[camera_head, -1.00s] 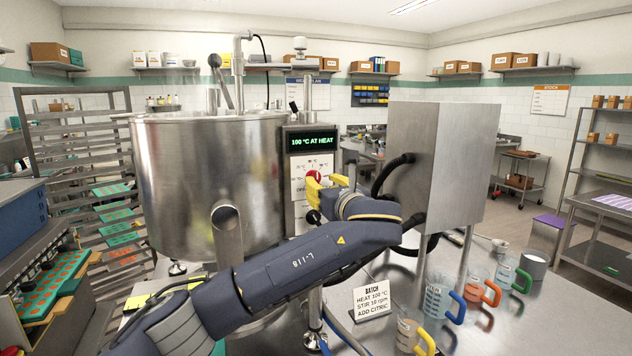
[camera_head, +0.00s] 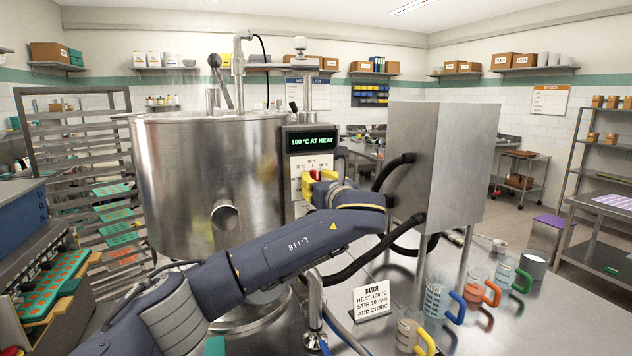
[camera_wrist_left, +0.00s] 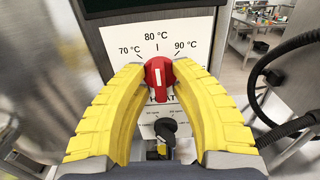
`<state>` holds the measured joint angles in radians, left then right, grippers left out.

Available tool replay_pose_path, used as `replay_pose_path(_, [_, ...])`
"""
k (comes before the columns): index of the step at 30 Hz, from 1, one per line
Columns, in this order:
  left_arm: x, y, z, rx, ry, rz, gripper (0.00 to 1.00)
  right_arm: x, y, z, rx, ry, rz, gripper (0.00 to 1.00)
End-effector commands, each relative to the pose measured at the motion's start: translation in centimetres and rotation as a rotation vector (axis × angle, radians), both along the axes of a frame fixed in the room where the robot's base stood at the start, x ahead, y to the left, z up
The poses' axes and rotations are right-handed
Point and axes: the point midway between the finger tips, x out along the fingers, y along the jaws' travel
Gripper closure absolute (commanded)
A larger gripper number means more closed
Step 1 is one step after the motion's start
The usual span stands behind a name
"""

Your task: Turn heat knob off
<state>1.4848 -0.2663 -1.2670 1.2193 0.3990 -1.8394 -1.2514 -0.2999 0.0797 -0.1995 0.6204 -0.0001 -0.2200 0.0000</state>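The red heat knob (camera_wrist_left: 158,77) sits on a white dial plate marked 70, 80 and 90 °C in the left wrist view. Its white line stands nearly upright under the 80 mark. The yellow fingers of my left gripper (camera_wrist_left: 159,72) flank the knob and appear to touch it on both sides. In the head view my left gripper (camera_head: 319,184) is at the control panel and covers much of the dial. An OFF mark is not readable now. My right gripper is not in view.
A black lower knob (camera_wrist_left: 166,128) sits beneath the heat knob. The steel kettle (camera_head: 185,175) stands left of the panel, and a steel cabinet (camera_head: 440,160) with black hoses (camera_head: 393,172) stands right. Jugs (camera_head: 436,298) and a batch card (camera_head: 371,301) are on the table.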

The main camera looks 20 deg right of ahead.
Motion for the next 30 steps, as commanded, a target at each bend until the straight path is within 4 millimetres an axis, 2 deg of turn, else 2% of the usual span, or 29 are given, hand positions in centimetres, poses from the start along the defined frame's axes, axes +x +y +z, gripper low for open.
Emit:
replay_pose_path(1, [0.0, 0.01, -0.01, 0.0, 0.0, 0.0, 0.84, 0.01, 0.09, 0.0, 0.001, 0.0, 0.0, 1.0])
replay_pose_path(5, [0.0, 0.01, -0.01, 0.0, 0.0, 0.0, 0.99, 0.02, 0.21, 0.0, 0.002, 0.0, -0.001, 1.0])
replay_pose_path(6, [0.0, 0.01, -0.01, 0.0, 0.0, 0.0, 1.0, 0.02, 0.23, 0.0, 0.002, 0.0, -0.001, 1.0])
replay_pose_path(19, [0.01, 0.01, -0.12, -0.045, -0.001, 0.001, 1.0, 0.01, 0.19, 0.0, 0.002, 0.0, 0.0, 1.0])
replay_pose_path(30, [0.02, -0.01, -0.21, -0.327, -0.019, 0.002, 1.0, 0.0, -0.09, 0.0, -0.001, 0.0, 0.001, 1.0])
